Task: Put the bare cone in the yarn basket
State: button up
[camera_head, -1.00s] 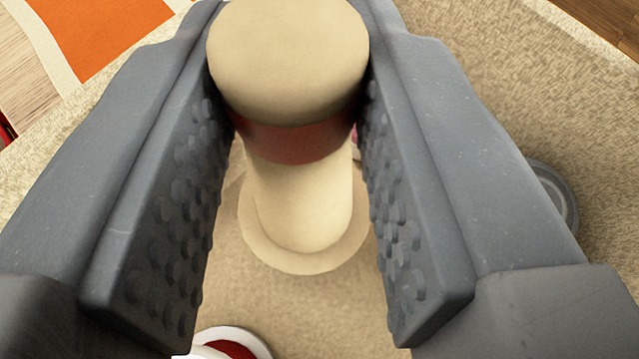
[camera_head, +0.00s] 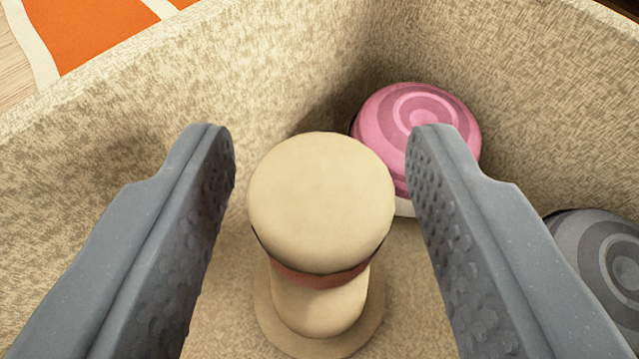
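A bare cone (camera_head: 320,205), cream with a rounded top, a red band and a wide round base, stands upright on the floor of the yarn basket (camera_head: 130,95). The basket is beige and woven-looking, with high walls. My gripper (camera_head: 325,140) is open, its two grey studded fingers on either side of the cone with a gap on both sides. The cone's top and front are in plain view.
A pink yarn cone (camera_head: 412,118) stands in the basket's far corner, partly behind the right finger. A grey one (camera_head: 600,262) is at the right, partly hidden by that finger. An orange and white patterned rug (camera_head: 85,30) lies outside, top left.

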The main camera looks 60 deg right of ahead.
jog(key=p+v, duration=0.1)
jog(key=v, duration=0.6)
jog(key=shift+a+r, duration=0.2)
jog(key=w+a+r+n+t+y, duration=0.1)
jog(key=w+a+r+t+y, duration=0.1)
jog(key=w+a+r, duration=0.4)
jog(key=w+a+r+n+t+y, duration=0.1)
jog(key=w+a+r+t, duration=0.2)
jog(key=r, duration=0.6)
jog(key=w+a+r+n+t+y, duration=0.1)
jog(key=a+r+n+y, duration=0.1)
jog(key=a+r, duration=0.55)
jog(key=w+a+r+n+t+y, duration=0.1)
jog(key=a+r+y, duration=0.25)
jog(key=r, duration=0.75)
jog(key=s+a+r+n+y, duration=0.1)
jog(key=s+a+r, duration=0.2)
jog(key=r, duration=0.3)
jog(key=s+a+r+n+t+y, duration=0.1)
jog(key=s+a+r+n, duration=0.1)
jog(key=a+r, duration=0.25)
jog(key=s+a+r+n, duration=0.1)
jog(key=s+a+r, duration=0.15)
jog(key=r, duration=0.35)
jog(key=s+a+r+n, duration=0.2)
jog(key=s+r, duration=1.1)
jog(key=s, duration=0.2)
jog(key=shift+s+a+n+y, duration=0.25)
jog(key=shift+a+n+y, duration=0.1)
jog(key=shift+y, duration=0.1)
